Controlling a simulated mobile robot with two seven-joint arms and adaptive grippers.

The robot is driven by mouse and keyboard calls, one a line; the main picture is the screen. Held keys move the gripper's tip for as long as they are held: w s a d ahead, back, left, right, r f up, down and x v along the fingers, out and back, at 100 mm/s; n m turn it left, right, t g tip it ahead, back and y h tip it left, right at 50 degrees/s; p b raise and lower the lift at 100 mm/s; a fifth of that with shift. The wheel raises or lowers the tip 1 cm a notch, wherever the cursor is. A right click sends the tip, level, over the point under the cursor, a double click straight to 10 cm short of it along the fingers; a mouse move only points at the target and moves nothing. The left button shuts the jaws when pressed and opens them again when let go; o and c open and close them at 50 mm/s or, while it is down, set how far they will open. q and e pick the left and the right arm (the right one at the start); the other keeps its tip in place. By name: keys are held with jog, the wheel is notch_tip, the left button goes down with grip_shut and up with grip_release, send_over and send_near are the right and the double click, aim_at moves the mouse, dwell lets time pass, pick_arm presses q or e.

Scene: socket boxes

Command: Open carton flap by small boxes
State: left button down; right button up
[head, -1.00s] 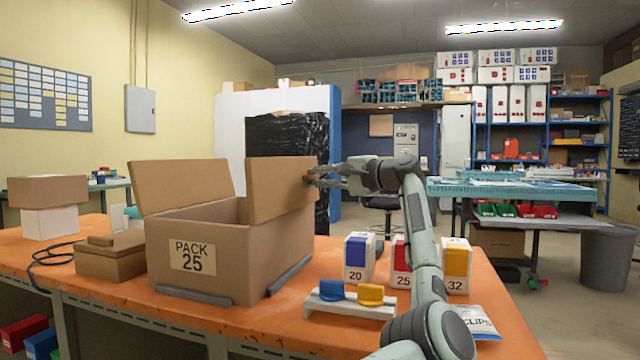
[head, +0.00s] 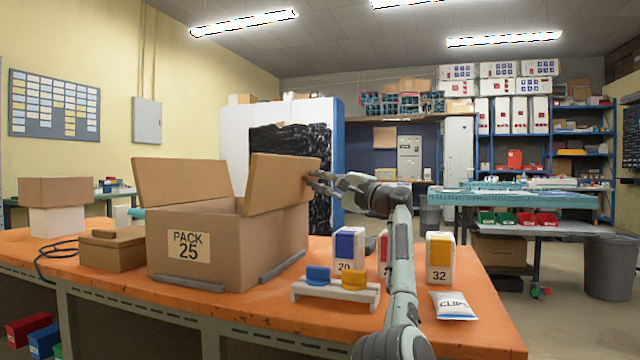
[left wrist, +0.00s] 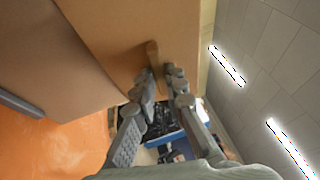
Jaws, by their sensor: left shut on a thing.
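The open brown carton marked PACK 25 (head: 222,250) stands on the orange bench, its back flap (head: 180,181) raised. Its right flap (head: 280,183), on the side by the small boxes, stands up and leans outward a little. My left gripper (head: 314,180) is shut at this flap's outer edge; in the left wrist view the gripper (left wrist: 163,78) is on a small tan tab (left wrist: 153,52) on the cardboard. Small boxes stand to the right: blue 20 (head: 348,246), yellow 32 (head: 440,258), and a red one (head: 382,243) mostly hidden by my arm. My right gripper is out of view.
A white holder (head: 335,293) with a blue and a yellow piece sits in front of the small boxes. A CLIPS bag (head: 453,306) lies near the bench's right front. A smaller brown box (head: 112,250) is left of the carton. Bare orange bench (head: 250,318) shows in front.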

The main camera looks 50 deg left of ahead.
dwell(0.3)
pick_arm(q)
jog(key=c, duration=1.6)
grip_release()
jog(key=shift+o, duration=0.2)
jog(key=shift+r, duration=0.1)
notch_tip(320, 180, up, 10)
